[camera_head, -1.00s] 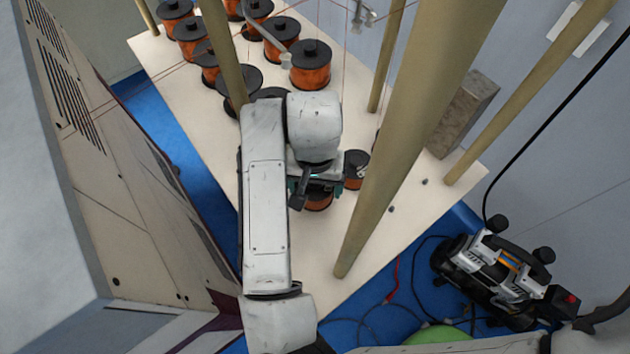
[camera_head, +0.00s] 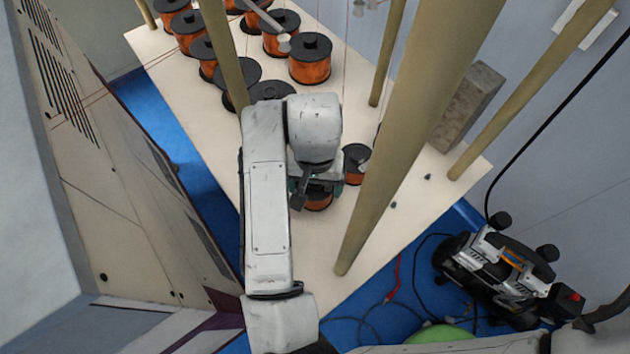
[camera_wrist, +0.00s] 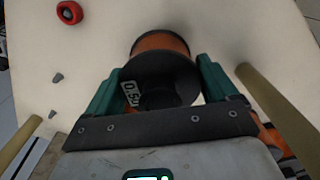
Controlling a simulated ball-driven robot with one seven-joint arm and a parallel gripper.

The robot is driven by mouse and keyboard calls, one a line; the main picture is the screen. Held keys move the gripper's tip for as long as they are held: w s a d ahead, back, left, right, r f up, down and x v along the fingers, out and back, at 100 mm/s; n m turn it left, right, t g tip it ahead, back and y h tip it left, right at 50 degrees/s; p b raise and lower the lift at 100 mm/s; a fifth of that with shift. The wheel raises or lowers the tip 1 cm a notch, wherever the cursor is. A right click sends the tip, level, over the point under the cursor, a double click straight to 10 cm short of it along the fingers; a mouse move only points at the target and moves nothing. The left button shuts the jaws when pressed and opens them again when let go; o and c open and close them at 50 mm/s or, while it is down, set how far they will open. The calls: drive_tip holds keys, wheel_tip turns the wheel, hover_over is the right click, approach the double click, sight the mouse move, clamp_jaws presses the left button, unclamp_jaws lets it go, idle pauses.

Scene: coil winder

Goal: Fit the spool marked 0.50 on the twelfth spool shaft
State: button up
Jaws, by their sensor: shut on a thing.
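My gripper (camera_wrist: 158,88) is shut on a copper-orange spool (camera_wrist: 160,50) with black flanges. Its two green fingers lie on either side of the black flange and hub. A small white label on that flange is turned in the wrist view and seems to read 0.50. In the head view my gripper (camera_head: 308,186) is partly behind my arm, and the held spool (camera_head: 318,200) shows just below it, over the pale board. Two short grey stubs (camera_head: 393,205) (camera_head: 428,177) stand bare on the board to the right. I cannot tell which shaft is the twelfth.
Another spool (camera_head: 356,166) stands close to the right of my gripper. Several spools (camera_head: 310,60) stand in rows at the back. Thick tan posts (camera_head: 410,130) rise around the board (camera_head: 210,130). A grey block (camera_head: 468,105) sits at the right edge. A red ring (camera_wrist: 70,12) lies on the board.

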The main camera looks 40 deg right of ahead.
drive_tip(key=shift+f+b, duration=0.7)
drive_tip(key=shift+f, duration=0.3)
drive_tip(key=o, duration=1.3)
drive_tip(key=shift+o, duration=0.2)
drive_tip(key=shift+r, duration=0.1)
wheel_tip(320, 180, up, 11)
drive_tip(key=shift+f+p, duration=0.15)
drive_tip(key=shift+p, duration=0.45)
